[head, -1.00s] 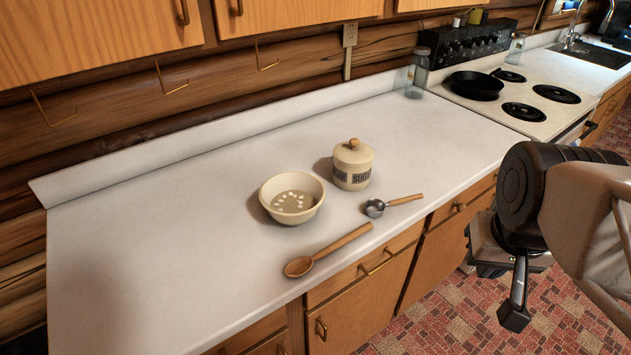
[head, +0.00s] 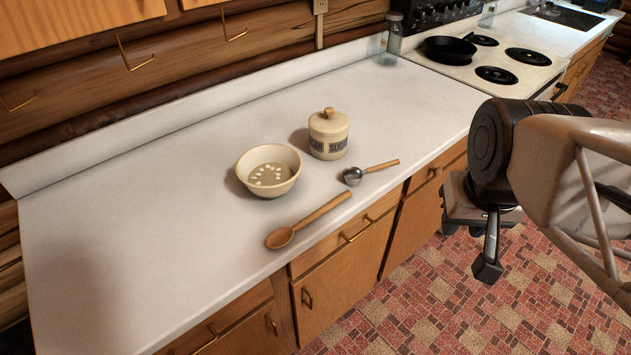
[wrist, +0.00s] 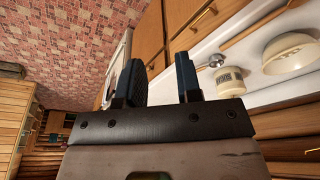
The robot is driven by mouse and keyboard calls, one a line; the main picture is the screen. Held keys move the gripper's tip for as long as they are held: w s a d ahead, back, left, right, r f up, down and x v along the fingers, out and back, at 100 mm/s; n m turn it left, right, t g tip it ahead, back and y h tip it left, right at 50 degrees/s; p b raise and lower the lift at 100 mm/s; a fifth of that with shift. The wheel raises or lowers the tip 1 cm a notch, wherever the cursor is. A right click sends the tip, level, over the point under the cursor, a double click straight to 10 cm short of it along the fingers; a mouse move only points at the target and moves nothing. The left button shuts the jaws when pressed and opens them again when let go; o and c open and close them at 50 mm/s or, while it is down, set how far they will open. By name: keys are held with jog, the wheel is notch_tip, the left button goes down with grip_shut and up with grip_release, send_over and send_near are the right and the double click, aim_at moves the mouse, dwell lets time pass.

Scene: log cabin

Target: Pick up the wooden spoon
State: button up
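The wooden spoon (head: 308,220) lies flat on the white countertop (head: 140,215) near its front edge. Its bowl end points left and its handle points up and right. Part of it shows in the wrist view (wrist: 243,37). My gripper (wrist: 160,80) is empty, with its two dark fingers apart. In the head view my gripper (head: 487,245) hangs over the floor in front of the counter, to the right of the spoon and well apart from it. One finger shows clearly there.
A cream bowl (head: 268,183) with small pale pieces inside, a lidded sugar jar (head: 328,137) and a metal scoop (head: 352,176) with a wooden handle stand behind the spoon. A stove (head: 500,60) with a black pan (head: 450,49) is farther right. The counter's left side is clear.

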jog(key=shift+o, duration=1.4)
jog(key=w+a+f+n+g, duration=0.1)
jog(key=w+a+f+n, duration=0.3)
jog(key=w+a+n, duration=0.2)
jog(key=w+a+f+n, duration=0.3)
jog(key=w+a+n, duration=0.3)
jog(key=n, duration=0.5)
jog(key=w+a+f+n+g, duration=0.1)
jog(key=w+a+f+n, duration=0.3)
jog(key=w+n, duration=0.5)
jog(key=shift+a+f+g, duration=0.15)
jog(key=shift+a, duration=0.5)
jog(key=shift+a+f+g, duration=0.15)
jog(key=shift+a, duration=0.45)
jog(key=shift+w+a+f+n, duration=0.25)
jog(key=shift+a+f+n, duration=0.15)
jog(key=shift+a+n, duration=0.25)
jog(key=shift+d, duration=0.15)
